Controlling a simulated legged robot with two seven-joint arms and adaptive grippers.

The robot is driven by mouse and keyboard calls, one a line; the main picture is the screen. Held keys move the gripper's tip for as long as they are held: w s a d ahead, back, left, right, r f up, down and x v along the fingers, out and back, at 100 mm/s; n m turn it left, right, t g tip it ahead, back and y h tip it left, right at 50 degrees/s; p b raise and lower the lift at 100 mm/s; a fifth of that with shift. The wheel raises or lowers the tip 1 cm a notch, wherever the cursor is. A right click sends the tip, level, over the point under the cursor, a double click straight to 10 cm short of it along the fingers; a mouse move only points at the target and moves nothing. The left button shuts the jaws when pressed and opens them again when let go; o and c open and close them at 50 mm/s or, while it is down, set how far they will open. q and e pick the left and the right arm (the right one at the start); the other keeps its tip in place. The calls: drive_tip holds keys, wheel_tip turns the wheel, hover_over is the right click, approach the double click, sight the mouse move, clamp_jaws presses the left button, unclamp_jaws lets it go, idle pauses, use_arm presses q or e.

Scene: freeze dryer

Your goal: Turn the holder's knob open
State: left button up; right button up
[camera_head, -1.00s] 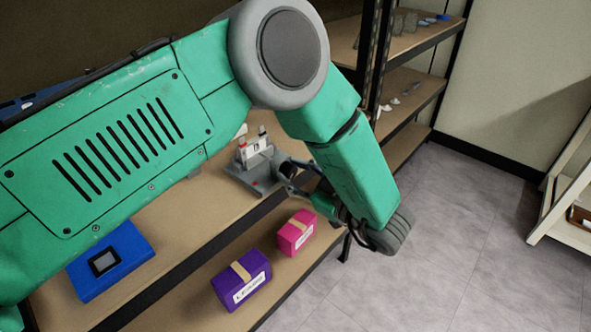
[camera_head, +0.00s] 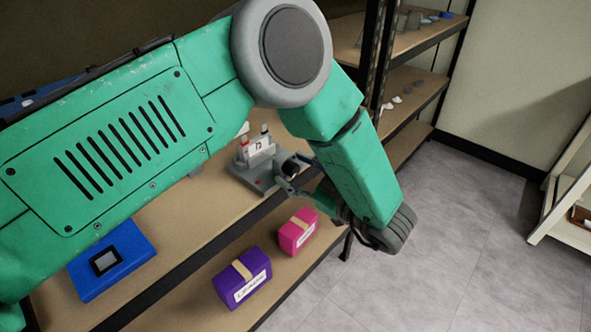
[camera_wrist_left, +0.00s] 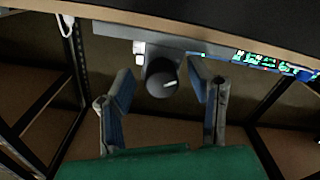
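The grey holder (camera_head: 250,178) sits on the brown shelf near its front edge, with a white number display and small upright parts with red and dark caps. Its round dark knob (camera_wrist_left: 162,84) with a white pointer mark shows in the left wrist view, on the holder's grey side (camera_wrist_left: 185,42). My left gripper (camera_head: 296,180) is at the holder's right side in the head view. In the left wrist view its two fingers (camera_wrist_left: 162,75) are spread, one on each side of the knob, with gaps visible. My right gripper is out of view.
A blue box with a dark screen (camera_head: 122,252) sits on the same shelf. A purple box (camera_head: 237,292) and a pink box (camera_head: 291,243) stand on the lower shelf. A dark rack upright (camera_head: 376,70) stands behind my arm.

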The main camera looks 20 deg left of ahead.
sight(295, 164)
use_arm(q)
wheel_tip(295, 164, up, 10)
drive_tip(key=shift+f, duration=0.1)
idle(0.4)
